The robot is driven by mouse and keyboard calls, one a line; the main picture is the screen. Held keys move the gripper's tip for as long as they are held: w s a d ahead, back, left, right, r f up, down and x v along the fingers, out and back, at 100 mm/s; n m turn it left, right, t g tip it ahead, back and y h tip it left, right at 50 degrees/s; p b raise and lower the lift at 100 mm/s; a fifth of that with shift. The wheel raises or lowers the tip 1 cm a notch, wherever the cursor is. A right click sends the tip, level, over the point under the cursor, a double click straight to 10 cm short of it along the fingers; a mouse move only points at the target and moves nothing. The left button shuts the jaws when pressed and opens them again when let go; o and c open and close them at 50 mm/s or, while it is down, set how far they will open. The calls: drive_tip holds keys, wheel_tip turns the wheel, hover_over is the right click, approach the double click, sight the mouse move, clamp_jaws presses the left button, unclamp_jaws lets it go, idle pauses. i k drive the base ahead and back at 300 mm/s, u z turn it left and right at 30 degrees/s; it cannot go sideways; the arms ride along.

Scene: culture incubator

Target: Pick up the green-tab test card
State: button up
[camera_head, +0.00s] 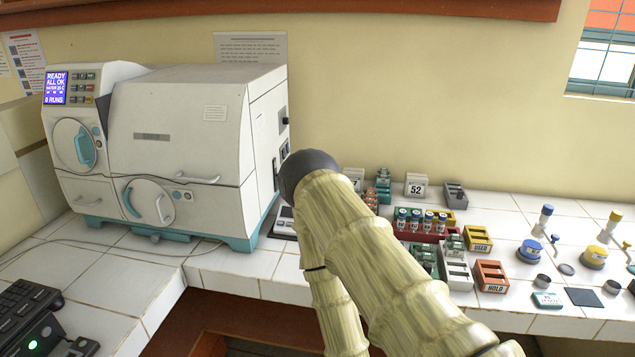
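I cannot tell for sure which thing is the green-tab test card. Small green-and-grey pieces stand in a rack (424,258) on the counter, just right of my arm. More green-topped pieces (383,183) stand farther back, near the wall. A small flat white-and-green item (547,299) lies near the counter's front edge at the right. My arm crosses the middle of the view, bends at a dark joint, and hides part of the counter. My gripper is not in view.
A large white incubator (190,140) stands at the left. A red rack holds several capped vials (422,218). Nearby are a grey slotted rack (457,274), a "HOLD" tray (491,276) and a "USED" tray (477,238). Blue (530,250) and yellow (594,256) round items stand right.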

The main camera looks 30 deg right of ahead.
sight(383, 177)
drive_tip(key=u, duration=1.3)
drive_tip(key=k, duration=0.85)
drive_tip(key=z, duration=1.55)
